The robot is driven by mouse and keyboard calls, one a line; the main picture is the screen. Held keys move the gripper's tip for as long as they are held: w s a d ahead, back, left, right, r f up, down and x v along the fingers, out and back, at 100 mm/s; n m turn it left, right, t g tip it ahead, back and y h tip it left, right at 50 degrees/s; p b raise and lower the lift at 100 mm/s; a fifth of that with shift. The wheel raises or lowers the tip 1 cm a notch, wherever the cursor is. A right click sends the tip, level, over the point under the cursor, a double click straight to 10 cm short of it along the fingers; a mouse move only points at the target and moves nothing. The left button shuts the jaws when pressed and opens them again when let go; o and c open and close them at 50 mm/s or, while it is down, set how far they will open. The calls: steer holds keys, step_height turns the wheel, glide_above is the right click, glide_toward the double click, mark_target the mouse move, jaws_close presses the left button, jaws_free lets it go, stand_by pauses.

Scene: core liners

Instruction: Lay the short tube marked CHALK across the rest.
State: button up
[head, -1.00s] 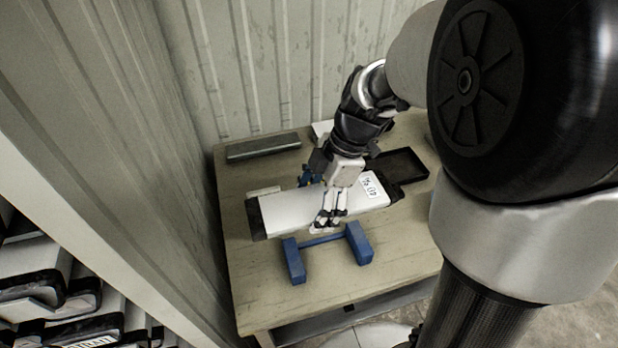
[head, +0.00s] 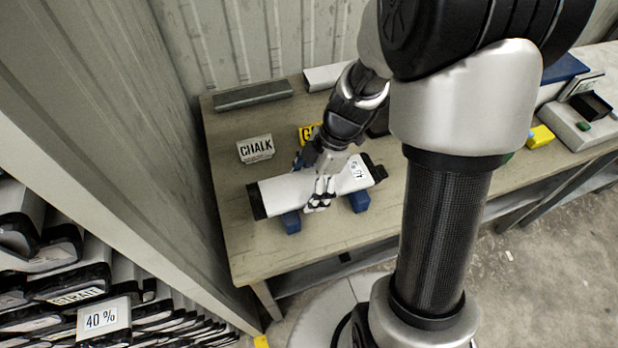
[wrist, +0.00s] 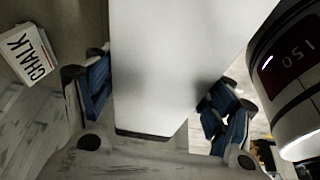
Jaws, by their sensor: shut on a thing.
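The short tube (head: 290,191) is white with black end caps and a small label I cannot read. My gripper (head: 319,199) is shut on it near its middle, with one finger on each side. In the wrist view the tube (wrist: 165,60) runs between the two blue and black fingers (wrist: 162,105). The blue rest (head: 291,222) is under the tube, which lies crosswise over it; only its front ends show, the other at the right (head: 359,202). I cannot tell whether tube and rest touch.
A yellow card (head: 309,133) stands behind my gripper, partly hidden. A grey bar (head: 252,94) and a white one (head: 327,77) lie at the table's back. A rack of tubes (head: 70,290) is at lower left.

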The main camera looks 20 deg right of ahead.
steer(key=shift+f, duration=0.2)
steer(key=shift+f+b, duration=0.25)
steer(key=shift+b, duration=0.1)
steer(key=o, duration=2)
steer(key=shift+o, duration=0.2)
steer(key=shift+r, duration=0.15)
